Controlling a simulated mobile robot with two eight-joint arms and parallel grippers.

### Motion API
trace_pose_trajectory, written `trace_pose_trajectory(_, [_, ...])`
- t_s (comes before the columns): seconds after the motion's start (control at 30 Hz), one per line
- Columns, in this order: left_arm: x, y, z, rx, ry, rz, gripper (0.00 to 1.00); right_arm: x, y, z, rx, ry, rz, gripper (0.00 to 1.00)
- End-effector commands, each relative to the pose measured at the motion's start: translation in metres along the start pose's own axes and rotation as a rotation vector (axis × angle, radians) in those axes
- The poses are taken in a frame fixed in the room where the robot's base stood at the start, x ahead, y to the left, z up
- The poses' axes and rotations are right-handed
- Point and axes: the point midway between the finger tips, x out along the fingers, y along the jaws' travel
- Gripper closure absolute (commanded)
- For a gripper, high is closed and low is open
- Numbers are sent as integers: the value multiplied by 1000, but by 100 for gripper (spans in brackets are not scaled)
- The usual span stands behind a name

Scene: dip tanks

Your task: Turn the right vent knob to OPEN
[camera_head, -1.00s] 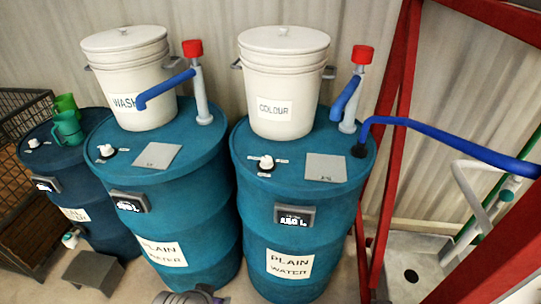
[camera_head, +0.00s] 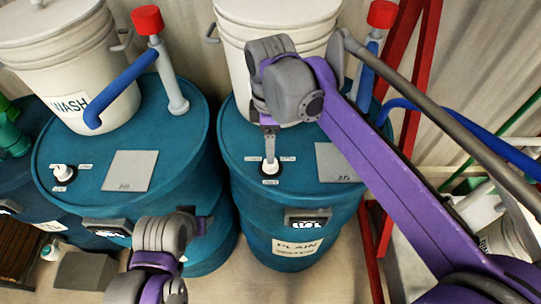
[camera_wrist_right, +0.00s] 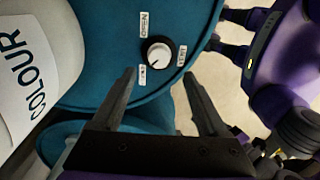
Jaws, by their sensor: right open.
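The right vent knob is a white knob with a dark base on the blue drum under the COLOUR bucket; it shows in the head view (camera_head: 270,167) and the right wrist view (camera_wrist_right: 160,53). Small white labels surround it; their words are too small to read surely. A dark mark on its face seems to point toward the lower label. My right gripper (camera_head: 269,147) is over the knob in the head view. In the right wrist view its open, empty fingers (camera_wrist_right: 160,76) point toward the knob, one to each side. My left gripper (camera_head: 204,226) is low before the drums, its fingers unclear.
The COLOUR bucket (camera_wrist_right: 35,60) stands on the same drum close to the knob. A grey plate (camera_head: 336,163) lies right of it. The left drum carries the WASH bucket (camera_head: 60,60), a similar knob (camera_head: 62,172) and a blue-spouted pipe with red cap (camera_head: 146,20).

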Motion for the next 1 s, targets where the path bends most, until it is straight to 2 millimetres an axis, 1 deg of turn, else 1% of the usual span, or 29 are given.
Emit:
trace_pose_trajectory(0.03, [1,0,2,0,-2,0,50,12,0,0,1,0,0,24])
trace_pose_trajectory(0.1, [2,0,2,0,-2,0,50,26,0,0,2,0,0,24])
trace_pose_trajectory(0.2, [2,0,3,0,-3,0,50,44,0,0,2,0,0,24])
trace_pose_trajectory(0.33, [3,0,4,0,-4,0,50,61,0,0,3,0,1,24])
trace_pose_trajectory(0.5, [3,0,4,0,-4,0,50,73,0,1,3,0,1,24])
trace_pose_trajectory(0.77, [3,0,4,0,-4,0,50,74,0,1,3,0,2,24])
trace_pose_trajectory(0.8, [3,0,4,0,-4,0,50,74,0,1,3,0,2,25])
trace_pose_trajectory(0.87, [3,0,4,0,-4,0,50,74,0,1,3,0,2,36])
trace_pose_trajectory(1.0, [3,0,4,0,-4,0,50,74,0,1,3,0,2,61])
